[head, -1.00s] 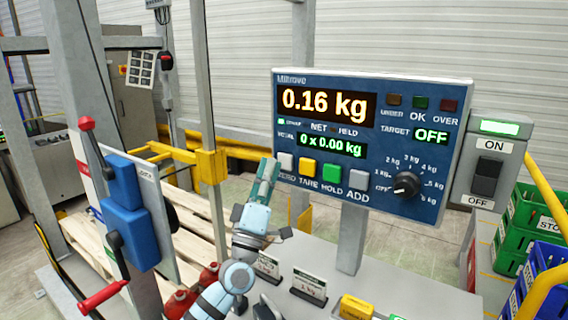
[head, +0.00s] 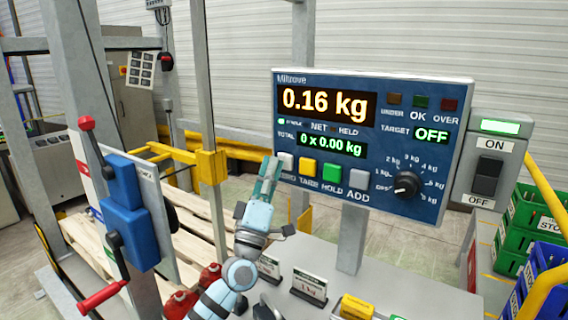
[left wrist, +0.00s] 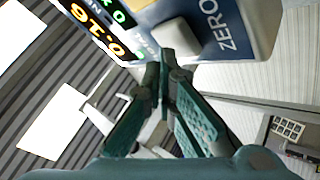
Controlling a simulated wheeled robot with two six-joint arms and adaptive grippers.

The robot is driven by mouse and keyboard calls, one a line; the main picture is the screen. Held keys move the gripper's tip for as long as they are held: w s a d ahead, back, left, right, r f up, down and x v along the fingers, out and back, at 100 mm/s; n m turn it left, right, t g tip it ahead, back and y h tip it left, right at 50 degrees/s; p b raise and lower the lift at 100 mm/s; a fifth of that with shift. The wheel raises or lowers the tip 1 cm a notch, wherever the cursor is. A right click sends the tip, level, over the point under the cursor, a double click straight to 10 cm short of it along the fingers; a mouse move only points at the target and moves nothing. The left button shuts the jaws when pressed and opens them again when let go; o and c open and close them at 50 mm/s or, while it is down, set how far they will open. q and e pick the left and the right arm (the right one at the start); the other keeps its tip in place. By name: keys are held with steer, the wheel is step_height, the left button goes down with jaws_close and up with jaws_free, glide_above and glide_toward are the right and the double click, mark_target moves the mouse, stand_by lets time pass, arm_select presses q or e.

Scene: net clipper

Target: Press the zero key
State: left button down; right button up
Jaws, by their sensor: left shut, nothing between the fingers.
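The zero key (head: 287,161) is a pale grey square button at the left end of the key row on the blue scale panel (head: 380,85). The panel's display (head: 326,104) reads 0.16 kg. My left gripper (head: 271,164) is shut and empty, its tips just left of the zero key in the head view. In the left wrist view the shut fingertips (left wrist: 165,62) lie right at the near side of the zero key (left wrist: 176,38), beside its ZERO label (left wrist: 233,25). I cannot tell whether they touch the key. My right gripper is not in view.
The yellow TARE key (head: 307,167), green HOLD key (head: 331,174) and grey ADD key (head: 358,181) follow to the right, then a black knob (head: 407,184). An ON/OFF switch box (head: 488,160) stands right of the panel. A grey post (head: 351,240) carries the panel.

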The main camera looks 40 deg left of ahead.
arm_select(q)
steer(key=shift+w, duration=0.4)
stand_by(0.3)
steer(key=shift+s+p, duration=0.55)
steer(key=shift+s, duration=0.3)
